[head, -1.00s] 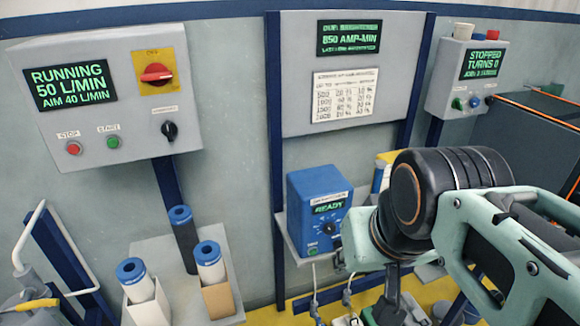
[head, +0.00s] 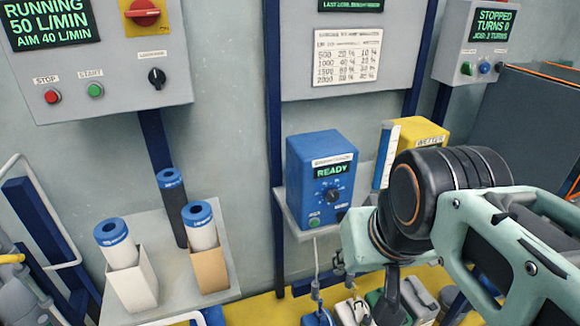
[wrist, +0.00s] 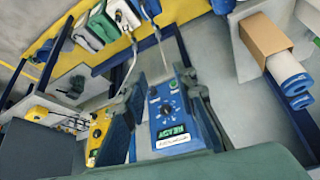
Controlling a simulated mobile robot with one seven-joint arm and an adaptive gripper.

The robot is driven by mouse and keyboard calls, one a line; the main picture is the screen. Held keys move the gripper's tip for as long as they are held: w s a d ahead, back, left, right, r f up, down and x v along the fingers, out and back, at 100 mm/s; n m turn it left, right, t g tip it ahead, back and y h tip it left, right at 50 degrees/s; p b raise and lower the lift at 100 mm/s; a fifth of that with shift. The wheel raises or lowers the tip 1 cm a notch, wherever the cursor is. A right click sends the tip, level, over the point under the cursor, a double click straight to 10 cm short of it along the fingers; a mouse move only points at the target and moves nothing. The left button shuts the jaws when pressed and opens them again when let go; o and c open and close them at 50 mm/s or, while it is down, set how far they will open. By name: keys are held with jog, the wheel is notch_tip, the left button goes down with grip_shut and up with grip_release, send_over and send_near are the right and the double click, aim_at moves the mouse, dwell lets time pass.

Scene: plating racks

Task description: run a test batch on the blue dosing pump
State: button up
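The blue dosing pump (head: 307,165) stands on a small grey wall shelf (head: 292,217), its display reading READY. A dark dial (head: 333,195) is on its front, with a green button (head: 314,222) at the lower left. In the wrist view the pump (wrist: 180,138) appears upside down, with its dial and display facing the camera. My gripper (wrist: 163,92) is open, its dark fingers showing on either side of the pump's face. I cannot tell how far the fingers are from it. In the head view my arm hides most of the gripper.
A yellow unit labelled WETTER (head: 424,131) stands right of the pump, partly behind my arm. White and blue cylinders (head: 200,227) stand in holders on the left shelf. A control panel (head: 110,100) reads RUNNING, 50 L/MIN. Several containers (head: 420,298) stand below the pump.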

dwell(0.3)
grip_shut()
dwell(1.3)
